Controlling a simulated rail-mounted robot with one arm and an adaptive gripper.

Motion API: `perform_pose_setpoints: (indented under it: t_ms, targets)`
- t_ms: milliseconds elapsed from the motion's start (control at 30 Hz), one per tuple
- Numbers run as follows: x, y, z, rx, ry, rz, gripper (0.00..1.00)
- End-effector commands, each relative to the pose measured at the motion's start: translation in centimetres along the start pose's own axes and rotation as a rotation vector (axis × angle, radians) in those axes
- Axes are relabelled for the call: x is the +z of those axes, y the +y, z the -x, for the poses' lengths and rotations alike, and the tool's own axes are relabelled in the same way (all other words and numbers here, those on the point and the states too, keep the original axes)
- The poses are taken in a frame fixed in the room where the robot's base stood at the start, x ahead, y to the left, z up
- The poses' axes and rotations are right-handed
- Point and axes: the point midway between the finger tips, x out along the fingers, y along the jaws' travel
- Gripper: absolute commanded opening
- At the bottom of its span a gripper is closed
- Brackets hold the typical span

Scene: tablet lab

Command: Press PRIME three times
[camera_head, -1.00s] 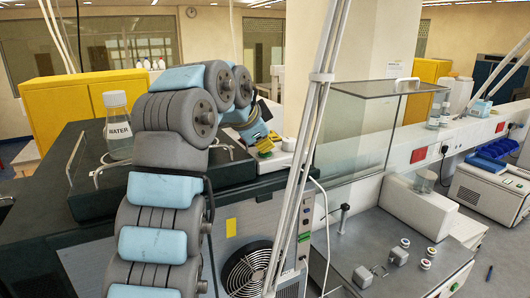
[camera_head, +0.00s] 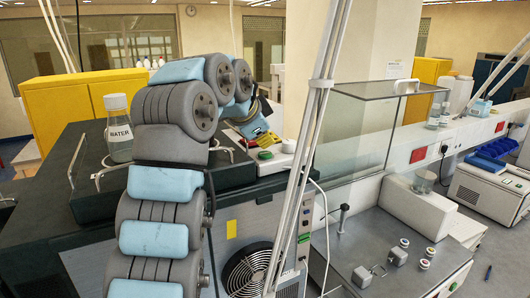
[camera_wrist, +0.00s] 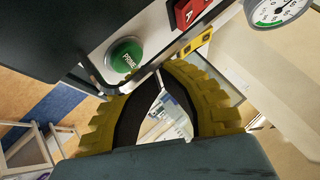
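The green round PRIME button (camera_wrist: 125,53) sits in a pale panel in the wrist view, with its label readable. In the head view the green button (camera_head: 265,155) shows at the front right of the dark machine top. My gripper (camera_wrist: 160,70) has yellow toothed fingers whose tips meet, with nothing held between them. In the wrist view its tips are to the right of the button and a little below it, apart from it in the picture. In the head view my gripper (camera_head: 265,138) hangs just above the button. The exact gap cannot be told.
A red switch marked A (camera_wrist: 190,13) lies beside the button, and a pressure gauge (camera_wrist: 277,10) is at the upper right. A water bottle (camera_head: 119,135) stands on the machine at left. A glass enclosure (camera_head: 355,130) stands to the right.

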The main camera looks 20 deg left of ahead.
Motion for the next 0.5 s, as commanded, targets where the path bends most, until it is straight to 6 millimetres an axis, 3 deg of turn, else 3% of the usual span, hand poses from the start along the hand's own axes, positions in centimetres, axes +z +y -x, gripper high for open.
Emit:
perform_pose_setpoints:
  t_ms: [500]
  targets:
    - [-1.1, -1.2, 1.7, -0.001, 0.000, 0.001, 0.00]
